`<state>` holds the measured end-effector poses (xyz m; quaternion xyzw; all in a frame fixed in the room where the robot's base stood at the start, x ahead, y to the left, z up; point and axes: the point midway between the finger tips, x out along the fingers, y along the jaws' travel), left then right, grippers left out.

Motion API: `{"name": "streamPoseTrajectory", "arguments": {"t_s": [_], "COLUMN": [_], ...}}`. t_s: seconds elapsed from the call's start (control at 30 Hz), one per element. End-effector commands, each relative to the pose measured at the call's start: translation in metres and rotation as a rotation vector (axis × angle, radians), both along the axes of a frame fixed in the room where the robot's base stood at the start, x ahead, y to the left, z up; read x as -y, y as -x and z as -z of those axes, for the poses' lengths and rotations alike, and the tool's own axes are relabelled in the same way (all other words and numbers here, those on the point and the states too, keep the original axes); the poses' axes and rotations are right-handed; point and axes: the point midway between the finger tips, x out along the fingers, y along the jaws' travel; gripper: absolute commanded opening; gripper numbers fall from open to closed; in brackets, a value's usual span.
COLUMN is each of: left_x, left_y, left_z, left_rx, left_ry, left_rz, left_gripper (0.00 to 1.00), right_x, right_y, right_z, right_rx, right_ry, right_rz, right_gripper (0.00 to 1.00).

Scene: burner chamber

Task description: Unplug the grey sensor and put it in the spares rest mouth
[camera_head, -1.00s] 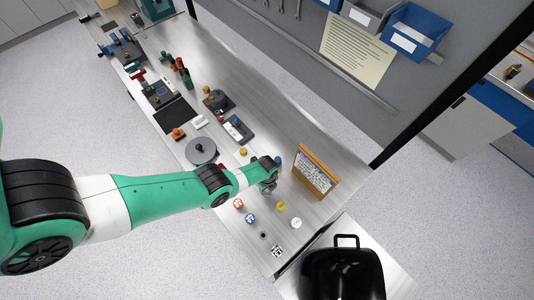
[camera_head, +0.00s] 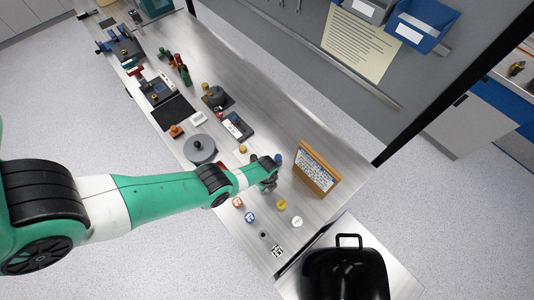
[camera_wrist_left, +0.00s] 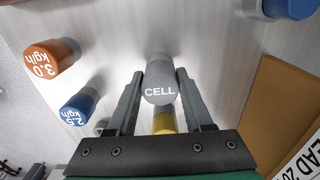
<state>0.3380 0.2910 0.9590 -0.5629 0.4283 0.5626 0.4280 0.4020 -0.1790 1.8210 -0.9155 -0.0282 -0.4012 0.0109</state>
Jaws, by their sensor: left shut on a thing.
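My left gripper (camera_head: 268,186) is low over the near part of the steel bench in the head view. In the left wrist view its two fingers (camera_wrist_left: 160,92) are shut on a grey cylinder marked CELL (camera_wrist_left: 159,82), which appears to be the grey sensor. The cylinder's labelled end faces the wrist camera, and whether its far end is seated or clear of the bench is hidden. In the head view the arm hides most of it. I cannot pick out the spares rest mouth for certain. My right gripper is not in view.
Orange (camera_wrist_left: 48,62) and blue (camera_wrist_left: 78,106) labelled cylinders stand left of the fingers, a yellow one (camera_wrist_left: 164,122) below the grey one. A wood-framed sign (camera_head: 317,168) stands close on the right. A round grey disc (camera_head: 200,150) lies farther up the bench.

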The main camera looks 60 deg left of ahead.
Motion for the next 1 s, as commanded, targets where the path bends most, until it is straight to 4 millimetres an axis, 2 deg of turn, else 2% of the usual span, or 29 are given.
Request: {"name": "streamPoseTrajectory", "arguments": {"t_s": [0.2, 0.23, 0.4, 0.43, 0.77, 0.87, 1.0], "left_x": [0.0, 0.0, 0.0, 0.0, 0.0, 0.0, 0.003], "left_y": [0.0, 0.0, 0.0, 0.0, 0.0, 0.0, -0.003], "left_z": [0.008, 0.008, 0.007, 0.007, 0.002, -0.01, -0.039], "left_rx": [0.0, 0.0, 0.0, 0.0, 0.0, 0.0, 0.001], "left_ry": [0.0, 0.0, 0.0, 0.0, 0.0, 0.0, 0.0], "left_rz": [0.0, 0.0, 0.0, 0.0, 0.0, 0.001, 0.011], "left_gripper": [0.0, 0.53, 0.83, 0.86, 0.86, 0.86, 0.86], "right_x": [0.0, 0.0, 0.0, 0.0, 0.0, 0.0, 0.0], "right_y": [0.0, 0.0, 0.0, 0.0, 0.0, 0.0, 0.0], "right_z": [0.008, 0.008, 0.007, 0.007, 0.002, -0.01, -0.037], "right_rx": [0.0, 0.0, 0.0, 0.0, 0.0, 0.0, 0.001], "right_ry": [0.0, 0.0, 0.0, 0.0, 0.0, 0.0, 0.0], "right_rz": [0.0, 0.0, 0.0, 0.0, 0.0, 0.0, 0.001], "right_gripper": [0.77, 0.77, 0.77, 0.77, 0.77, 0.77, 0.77]}}
